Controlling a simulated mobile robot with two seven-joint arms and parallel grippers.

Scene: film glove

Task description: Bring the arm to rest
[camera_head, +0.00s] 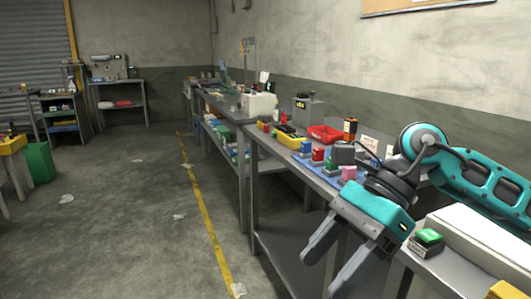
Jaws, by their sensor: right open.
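My right gripper (338,268) is at the lower right of the head view, on the teal arm that comes in from the right. Its two grey fingers point down and to the left and stand apart, with nothing between them. It hangs in front of the near edge of the workbench (248,136), over the aisle side. The forearm passes above the bench top and hides part of it. My left gripper does not show.
The bench carries a red bin (325,134), a grey box (308,110), a white box (258,104), small coloured blocks and a green button (429,237) close to the arm. The floor (130,210) left of the yellow line is mostly open, with scattered scraps.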

